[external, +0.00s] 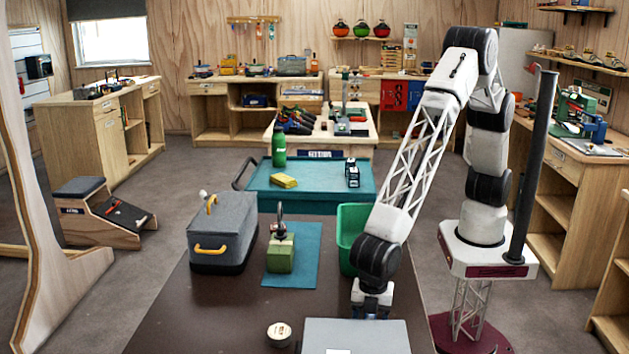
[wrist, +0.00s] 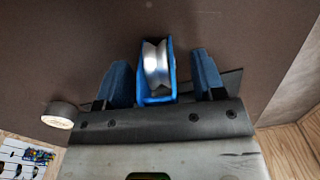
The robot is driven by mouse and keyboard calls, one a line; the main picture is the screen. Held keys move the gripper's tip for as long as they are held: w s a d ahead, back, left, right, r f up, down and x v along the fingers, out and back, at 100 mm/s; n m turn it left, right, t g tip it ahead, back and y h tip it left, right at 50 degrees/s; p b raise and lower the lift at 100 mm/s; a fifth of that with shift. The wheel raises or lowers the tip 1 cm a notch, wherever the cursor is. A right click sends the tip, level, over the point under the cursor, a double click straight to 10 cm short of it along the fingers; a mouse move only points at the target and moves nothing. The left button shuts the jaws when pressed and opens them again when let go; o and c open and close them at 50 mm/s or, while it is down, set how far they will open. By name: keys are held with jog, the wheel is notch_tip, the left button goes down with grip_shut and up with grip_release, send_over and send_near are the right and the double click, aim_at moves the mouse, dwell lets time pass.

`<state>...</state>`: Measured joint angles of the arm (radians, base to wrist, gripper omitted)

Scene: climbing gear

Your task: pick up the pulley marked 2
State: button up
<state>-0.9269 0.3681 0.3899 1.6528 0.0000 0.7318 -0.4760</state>
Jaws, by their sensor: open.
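A blue pulley with a silver grooved wheel (wrist: 156,66) shows in the wrist view, on or just above the dark brown table. My gripper (wrist: 163,80) is open, with one blue finger on each side of the pulley. A small gap shows on both sides, so the fingers look apart from it. No number can be read on the pulley. In the external view my gripper (external: 371,304) is low over the table, behind a grey flat-topped box, and the pulley cannot be made out there.
The grey box (external: 355,338) stands at the table's front edge. A tape roll (external: 279,334) lies left of my gripper. Behind are a green bin (external: 350,238), a green block (external: 281,257) on a teal mat (external: 304,270), and a grey case (external: 222,228). The table's left front is clear.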

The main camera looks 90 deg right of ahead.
jog(key=shift+f, duration=0.4)
jog(key=c, duration=1)
jog(key=shift+r, duration=0.2)
jog(key=shift+r, duration=0.55)
notch_tip(320, 180, up, 2)
jog(key=shift+r, duration=0.1)
jog(key=s+d, duration=0.3)
jog(key=d, duration=0.1)
jog(key=s+d+r, duration=0.1)
jog(key=s+d, duration=0.2)
jog(key=d, duration=0.1)
jog(key=s+d, duration=0.4)
jog(key=shift+d+r, duration=0.2)
jog(key=shift+d, duration=0.1)
